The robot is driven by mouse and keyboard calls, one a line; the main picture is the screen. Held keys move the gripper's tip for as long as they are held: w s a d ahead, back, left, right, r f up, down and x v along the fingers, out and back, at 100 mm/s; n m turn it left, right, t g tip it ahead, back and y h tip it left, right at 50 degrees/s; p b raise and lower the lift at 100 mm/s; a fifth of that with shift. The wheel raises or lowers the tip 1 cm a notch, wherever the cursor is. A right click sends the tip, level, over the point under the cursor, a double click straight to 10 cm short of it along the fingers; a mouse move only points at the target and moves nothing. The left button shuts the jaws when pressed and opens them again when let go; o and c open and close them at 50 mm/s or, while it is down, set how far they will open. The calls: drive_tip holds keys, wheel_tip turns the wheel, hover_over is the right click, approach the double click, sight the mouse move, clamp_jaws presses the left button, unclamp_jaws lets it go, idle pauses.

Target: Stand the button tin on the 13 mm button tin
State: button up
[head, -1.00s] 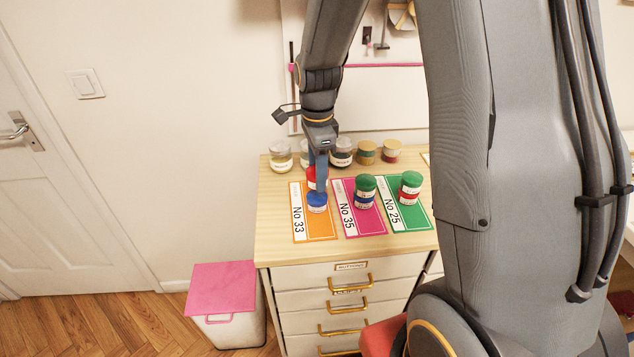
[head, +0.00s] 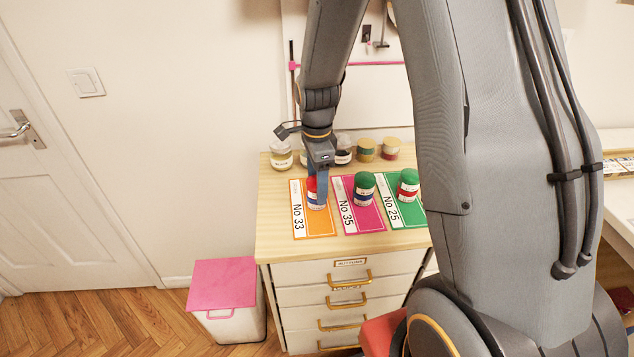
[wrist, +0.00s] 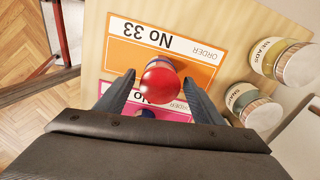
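A red-lidded button tin (head: 311,186) stands over the orange No 33 card (head: 322,225). My gripper (head: 318,192) is down at the red-lidded tin. In the wrist view its two fingers (wrist: 160,80) are on either side of the round red lid (wrist: 159,84), with a narrow gap on each side, so it looks open. The fingers hide part of the stack in the head view. I cannot read the size on either tin.
Green-lidded stacks stand on the pink No 35 card (head: 364,187) and the green No 25 card (head: 408,184). Several jars (head: 282,156) line the cabinet's back. The wood top is clear at its left edge. A pink-lidded bin (head: 222,284) stands on the floor.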

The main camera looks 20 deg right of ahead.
wheel_tip(320, 180, up, 12)
drive_tip(key=f+b, duration=0.1)
drive_tip(key=b, duration=0.2)
drive_tip(key=s+f+n, duration=0.2)
drive_tip(key=s+n, duration=0.5)
drive_tip(key=n, duration=0.2)
drive_tip(key=s+f+n+t, duration=0.1)
drive_tip(key=s+f+n, duration=0.1)
drive_tip(key=s+n, duration=0.6)
drive_tip(key=shift+f+n+t, duration=0.25)
drive_tip(key=shift+n+t, duration=0.05)
drive_tip(key=shift+n, duration=0.4)
drive_tip(key=shift+a, duration=0.1)
drive_tip(key=shift+f+b, duration=0.65)
drive_tip(key=shift+b, duration=0.1)
